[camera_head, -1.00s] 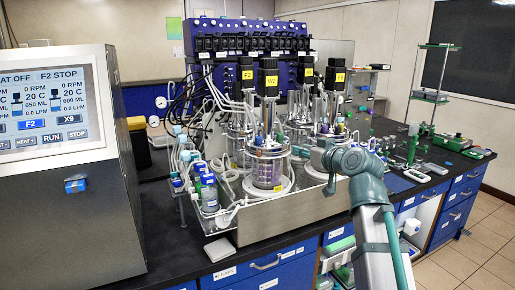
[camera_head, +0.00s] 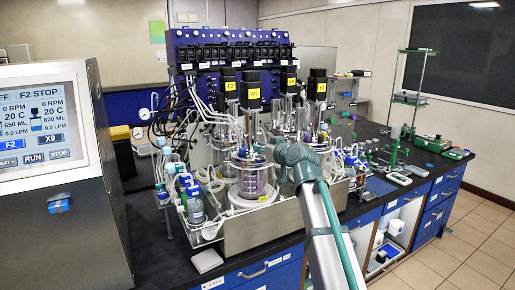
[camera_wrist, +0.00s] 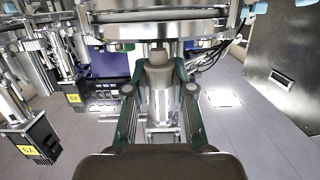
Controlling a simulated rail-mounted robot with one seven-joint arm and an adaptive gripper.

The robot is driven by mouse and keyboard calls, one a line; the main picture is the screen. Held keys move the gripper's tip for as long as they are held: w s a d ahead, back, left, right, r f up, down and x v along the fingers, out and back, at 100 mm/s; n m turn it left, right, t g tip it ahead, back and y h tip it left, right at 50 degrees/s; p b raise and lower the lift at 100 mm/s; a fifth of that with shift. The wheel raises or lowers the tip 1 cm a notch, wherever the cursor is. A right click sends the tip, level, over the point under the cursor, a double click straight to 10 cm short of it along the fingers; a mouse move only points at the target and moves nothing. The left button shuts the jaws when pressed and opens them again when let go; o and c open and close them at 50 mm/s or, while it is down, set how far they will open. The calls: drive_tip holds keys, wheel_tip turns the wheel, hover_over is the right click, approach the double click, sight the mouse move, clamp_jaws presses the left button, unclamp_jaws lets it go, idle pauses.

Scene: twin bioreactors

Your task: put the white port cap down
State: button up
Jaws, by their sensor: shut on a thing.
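In the wrist view my gripper (camera_wrist: 158,72) has its two green fingers closed in around a small pale piece (camera_wrist: 158,58), which I take to be the white port cap. Its outline is partly hidden by the fingers. A steel cylinder shows behind and below it, and a round steel vessel head plate (camera_wrist: 155,22) fills the top of the picture. In the head view my arm reaches to the right side of the front glass vessel (camera_head: 252,182). My gripper and the cap are hidden there behind the arm's wrist.
Several vessels with black motors (camera_head: 252,90) stand close together in a steel tray (camera_head: 265,225). Tubing and bottles (camera_head: 194,205) crowd its left. A white square pad (camera_head: 206,261) lies on the dark bench in front. A control screen (camera_head: 45,115) stands at left.

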sight(254, 142)
drive_tip(key=w+a, duration=0.1)
drive_tip(key=w+a+p, duration=0.1)
drive_tip(key=w, duration=0.1)
drive_tip(key=shift+r, duration=0.2)
drive_tip(key=shift+s+f, duration=0.1)
drive_tip(key=shift+f, duration=0.85)
drive_tip(key=shift+f, duration=0.2)
drive_tip(key=o, duration=0.6)
drive_tip(key=shift+c, duration=0.2)
drive_tip(key=shift+r, duration=0.1)
